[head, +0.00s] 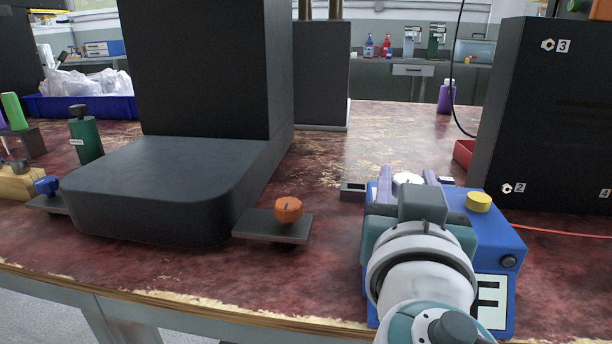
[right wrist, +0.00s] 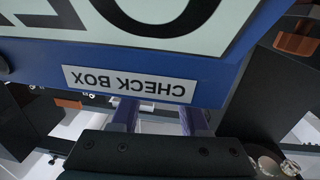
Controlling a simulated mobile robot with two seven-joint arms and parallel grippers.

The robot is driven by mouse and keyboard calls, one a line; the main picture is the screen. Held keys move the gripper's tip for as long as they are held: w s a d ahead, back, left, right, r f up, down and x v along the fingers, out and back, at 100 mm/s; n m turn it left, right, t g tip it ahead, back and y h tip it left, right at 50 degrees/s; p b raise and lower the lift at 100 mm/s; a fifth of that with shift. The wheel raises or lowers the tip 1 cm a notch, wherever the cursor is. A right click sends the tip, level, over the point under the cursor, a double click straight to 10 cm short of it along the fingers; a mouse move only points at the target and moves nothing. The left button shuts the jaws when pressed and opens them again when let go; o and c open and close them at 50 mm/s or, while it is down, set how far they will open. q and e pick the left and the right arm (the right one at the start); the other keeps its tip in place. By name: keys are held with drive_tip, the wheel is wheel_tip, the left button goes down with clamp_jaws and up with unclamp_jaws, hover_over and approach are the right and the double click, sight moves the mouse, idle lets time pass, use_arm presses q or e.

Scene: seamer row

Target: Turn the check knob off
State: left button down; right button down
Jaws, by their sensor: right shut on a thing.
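The blue check box (head: 500,237) stands at the front right of the table, with a yellow button on top and a white panel with dark letters on its front. Its label CHECK BOX (right wrist: 130,84) reads upside down in the right wrist view. A white knob (head: 408,178) shows on top of the box. My right gripper (head: 408,181) reaches over the box, its purple fingers on either side of this knob and shut on it. In the right wrist view the fingers (right wrist: 160,116) pass behind the box edge, which hides the knob. My left gripper is not in view.
An orange knob (head: 288,208) on a dark plate sits left of the box, beside a big black machine (head: 160,190). A black cabinet (head: 545,110) and a red tray (head: 464,152) stand to the right. The table between the machine and the box is mostly clear.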

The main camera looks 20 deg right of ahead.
drive_tip(key=shift+n+t+y+b, duration=0.55)
drive_tip(key=shift+n+t+y, duration=0.85)
drive_tip(key=shift+y, duration=0.8)
drive_tip(key=shift+n+y, duration=0.3)
drive_tip(key=shift+n, duration=0.1)
drive_tip(key=shift+c, duration=2.1)
unclamp_jaws()
drive_tip(key=b+v, duration=0.2)
drive_tip(key=v, duration=0.7)
drive_tip(key=shift+a+f, duration=0.1)
drive_tip(key=shift+s+a, duration=0.1)
drive_tip(key=shift+s, duration=0.35)
drive_tip(key=shift+r, duration=0.2)
